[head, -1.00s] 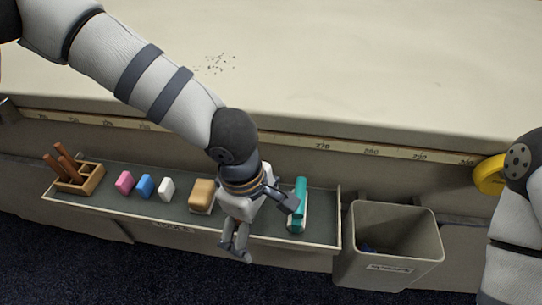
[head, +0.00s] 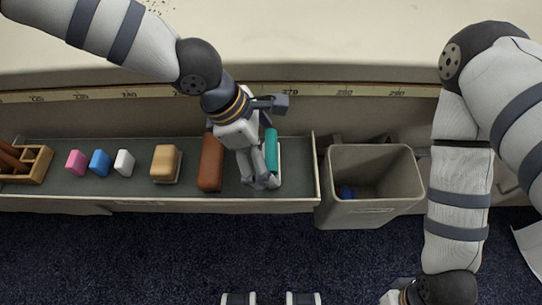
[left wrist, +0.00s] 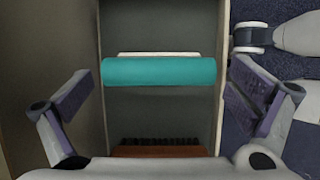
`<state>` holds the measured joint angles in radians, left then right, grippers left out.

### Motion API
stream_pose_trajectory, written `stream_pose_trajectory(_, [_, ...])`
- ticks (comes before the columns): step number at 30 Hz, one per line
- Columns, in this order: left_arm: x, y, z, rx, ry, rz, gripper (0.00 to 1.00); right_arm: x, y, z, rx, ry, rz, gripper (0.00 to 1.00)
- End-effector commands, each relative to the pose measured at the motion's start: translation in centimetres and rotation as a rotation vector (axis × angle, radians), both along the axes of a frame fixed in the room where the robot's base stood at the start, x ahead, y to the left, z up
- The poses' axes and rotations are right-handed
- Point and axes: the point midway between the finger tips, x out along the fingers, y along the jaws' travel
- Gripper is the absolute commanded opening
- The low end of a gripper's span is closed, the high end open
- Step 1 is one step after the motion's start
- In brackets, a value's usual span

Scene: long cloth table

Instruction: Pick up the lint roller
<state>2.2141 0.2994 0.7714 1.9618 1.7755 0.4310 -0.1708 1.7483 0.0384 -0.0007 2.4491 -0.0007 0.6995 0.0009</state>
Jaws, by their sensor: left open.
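The lint roller (head: 271,152) has a teal cylinder and a white part beside it. It lies at the right end of the shallow tray (head: 290,203) along the table's front. In the left wrist view the teal cylinder (left wrist: 160,72) lies crosswise between my open fingers, with clear gaps on both sides. My left gripper (head: 272,142) is open above the roller and hides part of it in the head view; it also shows in the left wrist view (left wrist: 163,90). My right gripper is mostly cut off at the bottom edge, its fingers out of sight.
A brown brush (head: 210,163) lies just left of the roller. A tan block (head: 165,162), white (head: 124,163), blue (head: 100,162) and pink (head: 76,162) blocks and a wooden holder (head: 38,164) sit further left. A scrap bin (head: 400,178) stands right of the tray.

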Motion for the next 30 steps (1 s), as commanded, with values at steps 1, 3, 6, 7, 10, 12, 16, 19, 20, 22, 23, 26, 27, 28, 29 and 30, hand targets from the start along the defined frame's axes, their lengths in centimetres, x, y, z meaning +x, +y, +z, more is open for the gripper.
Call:
stream_pose_trajectory(1, [0.0,-0.3,-0.9,0.003,-0.001,-0.002,1.0,0.0,0.0,0.0,0.0,0.001,0.0,0.4])
stream_pose_trajectory(3, [0.0,-0.6,-1.5,0.002,0.0,-0.001,1.0,0.0,0.0,0.0,0.0,0.001,0.0,0.4])
stream_pose_trajectory(6, [0.1,-0.7,-1.8,0.001,-0.002,0.0,1.0,0.0,0.0,0.0,0.0,0.0,0.0,0.4])
stream_pose_trajectory(7, [0.1,-0.7,-1.8,0.0,-0.002,0.0,1.0,0.0,0.0,0.0,0.0,0.0,0.0,0.4])
stream_pose_trajectory(10, [0.1,-0.7,-1.7,0.0,-0.002,0.001,1.0,0.0,0.0,0.0,0.0,0.0,0.0,0.4])
stream_pose_trajectory(12, [0.1,-0.7,-1.7,0.0,-0.002,0.001,0.86,0.0,0.0,0.0,0.0,0.0,0.0,0.4])
stream_pose_trajectory(16, [0.1,-0.7,-1.7,0.001,-0.002,0.001,0.62,0.0,0.0,0.0,0.0,0.0,0.0,0.4])
stream_pose_trajectory(19, [0.1,-0.7,-1.7,0.0,-0.002,0.001,0.62,0.0,0.0,0.0,0.0,0.0,0.0,0.4])
stream_pose_trajectory(20, [0.1,-0.7,-1.7,0.0,-0.002,0.001,0.62,0.0,0.0,0.0,0.0,0.0,0.0,0.4])
stream_pose_trajectory(22, [0.0,-0.7,-1.7,0.0,-0.002,0.001,0.62,0.0,0.0,0.0,0.0,0.0,0.0,0.4])
stream_pose_trajectory(23, [0.0,-0.7,-1.7,0.0,-0.001,0.0,0.62,0.0,0.0,0.0,0.0,0.0,0.0,0.4])
stream_pose_trajectory(26, [0.1,-0.7,-1.4,0.0,-0.002,0.001,0.62,0.0,0.0,0.0,0.0,0.0,0.0,0.4])
stream_pose_trajectory(27, [0.1,-0.7,-1.1,-0.001,-0.002,0.002,0.62,0.0,0.0,0.0,0.0,-0.001,0.0,0.4])
stream_pose_trajectory(28, [0.1,-0.7,-0.7,-0.002,-0.003,0.002,0.62,0.0,0.0,0.0,0.0,-0.001,0.0,0.4])
stream_pose_trajectory(29, [0.1,-0.7,-0.3,-0.001,-0.005,0.002,0.62,0.1,0.0,0.0,0.0,-0.002,0.0,0.4])
stream_pose_trajectory(30, [0.2,-0.7,0.4,-0.002,-0.004,0.003,0.62,0.1,0.0,0.1,0.0,-0.003,0.0,0.4])
